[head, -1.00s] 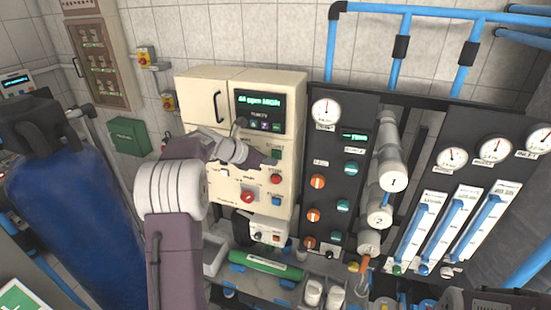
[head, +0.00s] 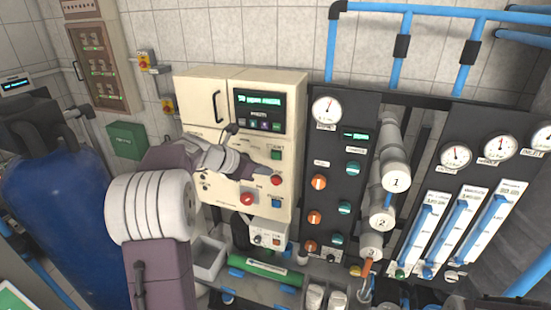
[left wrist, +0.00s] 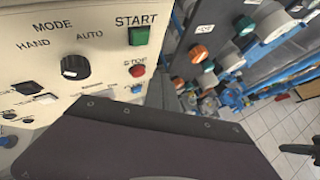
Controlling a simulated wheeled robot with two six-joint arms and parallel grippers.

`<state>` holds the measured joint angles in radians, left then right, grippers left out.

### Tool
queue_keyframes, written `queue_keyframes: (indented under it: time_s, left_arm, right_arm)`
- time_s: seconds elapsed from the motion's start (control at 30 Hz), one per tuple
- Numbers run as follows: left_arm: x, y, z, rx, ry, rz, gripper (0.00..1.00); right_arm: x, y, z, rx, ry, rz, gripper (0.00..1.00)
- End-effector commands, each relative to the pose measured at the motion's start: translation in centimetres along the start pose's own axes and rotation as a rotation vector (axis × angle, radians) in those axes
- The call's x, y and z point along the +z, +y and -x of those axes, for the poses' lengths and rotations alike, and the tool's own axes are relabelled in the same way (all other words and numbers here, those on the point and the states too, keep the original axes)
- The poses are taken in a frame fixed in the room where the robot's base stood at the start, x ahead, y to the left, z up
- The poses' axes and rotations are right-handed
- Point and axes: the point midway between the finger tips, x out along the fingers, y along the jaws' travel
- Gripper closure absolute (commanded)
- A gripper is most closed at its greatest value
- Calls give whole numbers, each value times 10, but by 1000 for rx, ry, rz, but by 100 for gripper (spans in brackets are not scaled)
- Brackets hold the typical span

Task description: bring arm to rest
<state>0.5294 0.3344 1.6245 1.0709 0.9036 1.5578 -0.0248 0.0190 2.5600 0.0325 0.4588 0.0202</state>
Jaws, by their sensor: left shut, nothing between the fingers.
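My left arm rises from the bottom left in the head view. Its left gripper (head: 262,170) is shut and empty in front of the cream control cabinet (head: 215,110), beside the green start button (head: 276,155) and the red stop button (head: 276,181). In the left wrist view a dark purple part of mine fills the bottom. The black mode knob (left wrist: 75,67), green start button (left wrist: 138,36) and red stop button (left wrist: 137,70) show clear above it. I cannot tell whether the gripper touches the panel.
A black panel (head: 330,165) with gauges and orange and green knobs stands right of the cabinet. White tubes (head: 397,176) and flow meters are further right. A blue tank (head: 60,200) stands left. A green cylinder (head: 265,270) lies below the cabinet.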

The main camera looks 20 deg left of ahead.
Motion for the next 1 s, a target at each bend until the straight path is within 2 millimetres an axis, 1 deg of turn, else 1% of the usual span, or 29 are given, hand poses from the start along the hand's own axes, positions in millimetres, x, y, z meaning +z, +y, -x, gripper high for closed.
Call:
queue_keyframes:
  time_s: [0.47,0.53,0.57,0.6,0.63,0.67,0.7,0.73,0.77,0.8,0.87,0.9,0.97,1.0]
  left_arm:
    - [0,-1,-2,-2,0,-2,100]
    - [-3,-12,-14,-24,-2,-21,100]
    - [-2,-24,-22,-41,-7,-43,100]
    - [-2,-46,-36,-73,-14,-78,100]
    - [-8,-66,-46,-106,-5,-97,100]
    - [-20,-88,-56,-143,19,-121,100]
    - [-44,-116,-68,-189,69,-162,100]
    - [-64,-135,-76,-218,113,-212,100]
    - [-87,-152,-81,-246,158,-281,100]
    - [-118,-173,-86,-285,219,-395,100]
    - [-168,-198,-89,-350,304,-605,100]
    - [-203,-212,-88,-404,358,-771,100]
    - [-257,-227,-82,-504,427,-1056,100]
    - [-292,-232,-74,-586,462,-1269,100]
  right_arm:
    - [0,0,-1,0,0,0,100]
    - [1,0,-12,0,0,0,100]
    - [2,0,-21,0,0,0,100]
    - [4,1,-35,0,0,0,100]
    - [4,1,-44,0,0,0,100]
    - [6,1,-53,0,0,0,100]
    - [7,1,-64,0,0,0,100]
    - [8,1,-72,0,0,0,100]
    - [8,2,-79,0,-1,0,100]
    - [9,2,-87,0,-1,0,100]
    - [10,2,-100,0,0,0,100]
    - [11,2,-107,0,0,0,100]
    - [12,2,-118,0,0,0,100]
    - [13,2,-123,0,0,0,100]
